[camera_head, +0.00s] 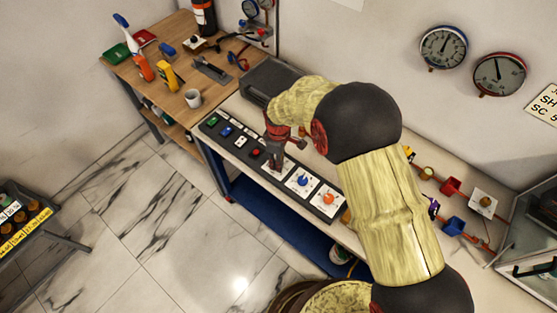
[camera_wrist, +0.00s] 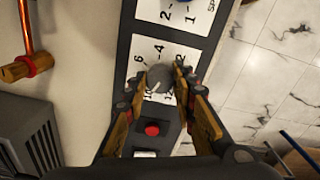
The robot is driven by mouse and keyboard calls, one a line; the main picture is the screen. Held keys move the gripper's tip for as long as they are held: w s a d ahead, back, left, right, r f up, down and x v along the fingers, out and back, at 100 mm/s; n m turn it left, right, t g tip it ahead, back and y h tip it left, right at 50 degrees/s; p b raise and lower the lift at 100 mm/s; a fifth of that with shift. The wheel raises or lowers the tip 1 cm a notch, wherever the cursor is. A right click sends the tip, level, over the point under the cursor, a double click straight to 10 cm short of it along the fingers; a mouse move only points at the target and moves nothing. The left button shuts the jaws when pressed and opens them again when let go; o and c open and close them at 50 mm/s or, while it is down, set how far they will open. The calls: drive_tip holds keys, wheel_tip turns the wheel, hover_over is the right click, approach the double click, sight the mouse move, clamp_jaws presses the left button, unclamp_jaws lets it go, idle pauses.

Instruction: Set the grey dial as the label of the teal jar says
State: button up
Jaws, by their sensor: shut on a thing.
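The grey dial (camera_wrist: 160,78) sits on a white numbered plate on the dark control panel in the wrist view. My gripper (camera_wrist: 161,72) has its two fingertips on either side of the dial and is shut on it. A pale mark on the dial seems to point toward the 10, at the lower left in this view. The 2, 4, 6 and 12 also show around it. In the head view my gripper (camera_head: 275,166) reaches down to the panel and hides the dial.
The panel also carries a blue knob (camera_head: 303,180), an orange knob (camera_head: 328,198) and a red button (camera_wrist: 152,130). A wooden bench (camera_head: 150,52) with tools and a white cup (camera_head: 193,98) stands at the left. Two gauges (camera_head: 443,47) (camera_head: 499,74) hang on the wall.

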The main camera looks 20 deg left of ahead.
drive_tip(key=m, duration=1.4)
drive_tip(key=shift+m, duration=0.3)
drive_tip(key=m, duration=0.3)
drive_tip(key=shift+m, duration=0.3)
drive_tip(key=m, duration=0.3)
drive_tip(key=shift+a+m, duration=0.1)
drive_tip(key=shift+m, duration=0.3)
drive_tip(key=m, duration=0.6)
drive_tip(key=shift+p, duration=0.3)
drive_tip(key=shift+m, duration=0.3)
drive_tip(key=o, duration=1.1)
